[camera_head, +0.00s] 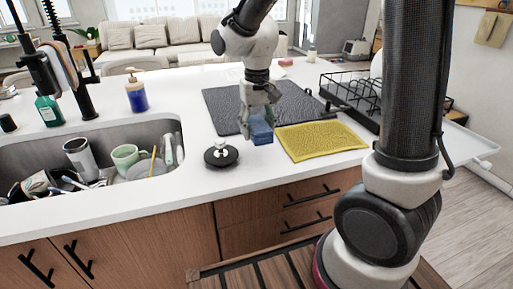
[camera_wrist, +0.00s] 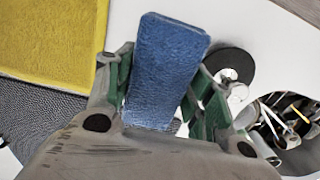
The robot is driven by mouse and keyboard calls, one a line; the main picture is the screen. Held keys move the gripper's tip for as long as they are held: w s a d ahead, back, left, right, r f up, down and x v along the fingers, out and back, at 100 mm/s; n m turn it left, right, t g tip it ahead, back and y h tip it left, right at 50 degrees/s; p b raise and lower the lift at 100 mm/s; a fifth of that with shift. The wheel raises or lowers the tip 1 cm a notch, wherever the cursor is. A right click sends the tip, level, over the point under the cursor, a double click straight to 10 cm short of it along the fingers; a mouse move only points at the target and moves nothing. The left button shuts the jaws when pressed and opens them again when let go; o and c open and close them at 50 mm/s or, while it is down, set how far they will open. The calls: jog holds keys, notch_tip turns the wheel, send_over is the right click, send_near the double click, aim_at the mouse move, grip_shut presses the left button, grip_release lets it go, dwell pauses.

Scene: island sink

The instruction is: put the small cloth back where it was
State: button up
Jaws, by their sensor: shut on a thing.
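The small blue cloth (camera_head: 261,133), a thick, soft-looking slab, is in my gripper (camera_head: 258,122) above the counter, between the black round stopper and the yellow cloth. In the wrist view the blue cloth (camera_wrist: 166,65) stands out between the two green-padded fingers of my gripper (camera_wrist: 163,80), which press on its sides. The larger yellow cloth (camera_head: 320,140) lies flat on the counter to the right, partly over the dark grey mat or beside its front edge; I cannot tell which. It also shows at the upper left of the wrist view (camera_wrist: 50,35).
The sink (camera_head: 165,128) at left holds a mug, dishes and utensils. The black stopper (camera_head: 221,156) sits on the counter right of it. The dark mat (camera_head: 290,105) lies behind, with a black dish rack (camera_head: 350,95) at right. A blue soap bottle (camera_head: 136,97) stands behind the sink.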

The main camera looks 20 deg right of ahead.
aim_at(258, 153)
jog(key=shift+f, duration=3)
jog(key=shift+f, duration=0.15)
jog(key=o, duration=1.1)
jog(key=shift+c, duration=0.2)
notch_tip(258, 153, up, 12)
jog(key=shift+r, duration=0.2)
jog(key=s+d+r+t, duration=0.2)
jog(key=s+d, duration=0.5)
jog(key=s, duration=0.2)
jog(key=s+d+r+t, duration=0.2)
jog(key=s+d+r, duration=0.1)
jog(key=s+d, duration=0.5)
jog(key=shift+s+r, duration=0.35)
jog(key=shift+s, duration=0.65)
